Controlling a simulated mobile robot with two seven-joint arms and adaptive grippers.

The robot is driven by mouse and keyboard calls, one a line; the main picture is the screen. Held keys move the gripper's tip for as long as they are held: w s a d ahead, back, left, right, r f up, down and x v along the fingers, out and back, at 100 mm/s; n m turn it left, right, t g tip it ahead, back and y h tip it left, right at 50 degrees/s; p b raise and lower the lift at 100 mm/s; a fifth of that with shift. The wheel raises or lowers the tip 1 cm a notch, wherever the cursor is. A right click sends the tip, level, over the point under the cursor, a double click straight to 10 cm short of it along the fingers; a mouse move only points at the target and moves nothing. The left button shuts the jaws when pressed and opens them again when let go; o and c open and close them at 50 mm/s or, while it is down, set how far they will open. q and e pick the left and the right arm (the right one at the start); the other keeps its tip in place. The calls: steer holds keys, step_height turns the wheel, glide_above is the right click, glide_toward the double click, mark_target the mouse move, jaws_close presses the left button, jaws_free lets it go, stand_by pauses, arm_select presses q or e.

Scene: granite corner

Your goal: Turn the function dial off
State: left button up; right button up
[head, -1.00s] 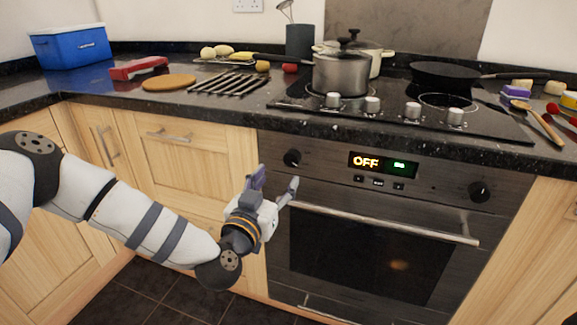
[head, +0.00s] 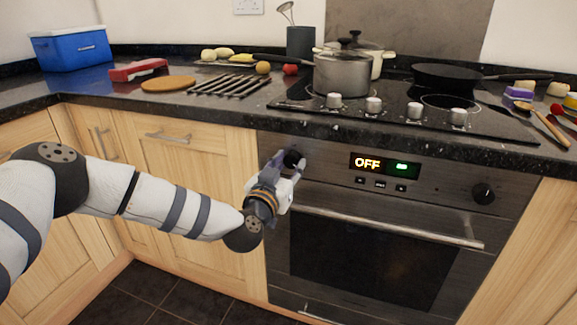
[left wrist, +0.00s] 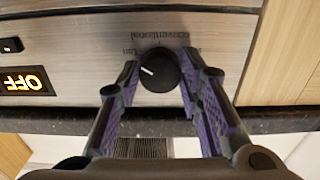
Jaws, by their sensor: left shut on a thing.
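The function dial (head: 293,157) is a round black knob at the left end of the oven's control panel. In the left wrist view the same dial (left wrist: 158,70) shows a white pointer mark slanting up and left, with upside-down lettering including "conventional" beside it. My left gripper (head: 290,161) reaches it from the front left and is shut on the dial, one purple-padded finger on each side. The oven display (head: 383,165) shows "OFF" in orange and a small green light. My right gripper is not in view.
A second black dial (head: 483,193) sits at the panel's right end. The oven door handle (head: 390,226) runs just below my left gripper. The worktop edge overhangs the panel. Pots, a pan (head: 455,76) and several silver hob knobs stand above.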

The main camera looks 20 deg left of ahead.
arm_select(q)
steer(key=n, duration=0.5)
steer(key=shift+n, duration=0.4)
steer(key=n+b, duration=0.1)
steer(key=n, duration=0.5)
steer(key=shift+d+f+b, duration=0.1)
steer(key=shift+b, duration=0.3)
steer(key=n+b, duration=0.2)
steer(key=n, duration=0.3)
steer(key=shift+n, duration=0.4)
steer(key=n+b, duration=0.2)
steer(key=n, duration=0.2)
steer(key=shift+r+n+b, duration=0.2)
steer(key=shift+n+b, duration=0.3)
steer(key=shift+n, duration=0.6)
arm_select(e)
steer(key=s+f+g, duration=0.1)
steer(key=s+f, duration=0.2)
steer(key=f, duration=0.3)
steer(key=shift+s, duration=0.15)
arm_select(q)
steer(key=o, duration=1.1)
steer(key=shift+o, duration=0.2)
